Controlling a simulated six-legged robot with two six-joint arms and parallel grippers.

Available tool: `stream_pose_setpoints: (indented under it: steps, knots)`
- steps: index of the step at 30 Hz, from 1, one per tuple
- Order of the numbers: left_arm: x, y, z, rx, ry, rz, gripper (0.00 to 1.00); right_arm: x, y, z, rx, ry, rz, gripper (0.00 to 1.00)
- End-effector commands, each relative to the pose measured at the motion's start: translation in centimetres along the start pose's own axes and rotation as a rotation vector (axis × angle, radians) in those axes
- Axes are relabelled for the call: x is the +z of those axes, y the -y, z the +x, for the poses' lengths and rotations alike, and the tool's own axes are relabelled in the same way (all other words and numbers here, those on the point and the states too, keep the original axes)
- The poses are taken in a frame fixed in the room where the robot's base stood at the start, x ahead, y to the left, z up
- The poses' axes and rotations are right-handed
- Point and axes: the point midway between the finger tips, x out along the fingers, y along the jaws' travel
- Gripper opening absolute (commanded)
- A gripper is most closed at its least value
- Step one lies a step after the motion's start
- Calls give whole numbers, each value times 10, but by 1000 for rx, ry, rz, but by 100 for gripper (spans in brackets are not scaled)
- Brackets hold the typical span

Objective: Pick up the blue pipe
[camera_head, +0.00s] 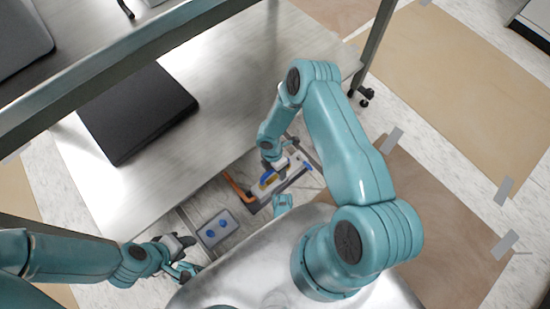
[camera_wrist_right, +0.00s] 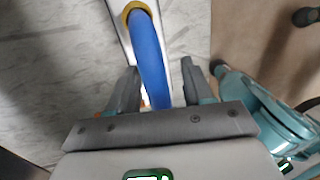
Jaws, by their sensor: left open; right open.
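The blue pipe (camera_wrist_right: 148,55) shows in the right wrist view, with a yellow ring at its far end. It runs from the top centre down between the fingers of my right gripper (camera_wrist_right: 159,72), which is open around it. Its near end is hidden behind the gripper body. In the head view a short blue part of the pipe (camera_head: 267,177) shows beside my right gripper (camera_head: 279,166), low in front of the table. My left gripper (camera_head: 190,256) is open and empty at the lower left, away from the pipe.
A metal table (camera_head: 200,135) with a black flat case (camera_head: 135,108) fills the upper left. An orange curved piece (camera_head: 237,188) lies left of the pipe. Brown sheets (camera_head: 470,90) cover floor at right.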

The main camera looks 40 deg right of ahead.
Motion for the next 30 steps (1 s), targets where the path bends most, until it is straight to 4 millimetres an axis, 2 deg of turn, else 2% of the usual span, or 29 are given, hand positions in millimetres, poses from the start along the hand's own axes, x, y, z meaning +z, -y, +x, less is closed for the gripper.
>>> stream_pose_setpoints:
  steps: [4, 5, 9, 10, 18, 22, 26, 30]
  knots:
    - [0, 0, -1, 0, 0, 0, 43, 0, 0, -1, 1, 0, 0, 51]
    - [0, 0, -1, 0, 0, 0, 43, 0, 0, -1, 1, 0, 0, 47]
    - [0, 0, -1, 0, 0, 0, 43, 0, 0, -2, 1, 0, 0, 2]
    - [0, 0, -1, 0, 0, 0, 43, 0, 0, -2, 1, 0, 0, 0]
    - [0, -1, -1, 0, 0, 1, 43, 0, 0, -2, 1, 0, 0, 0]
    - [1, -2, -4, 0, 2, 2, 43, 1, 1, -10, 2, 1, 0, 0]
    - [2, -6, -12, 1, 5, 6, 43, 1, 4, -27, 3, 1, 0, 0]
    - [5, -12, -24, 1, 13, 14, 43, 1, 10, -61, 4, 1, 1, 0]
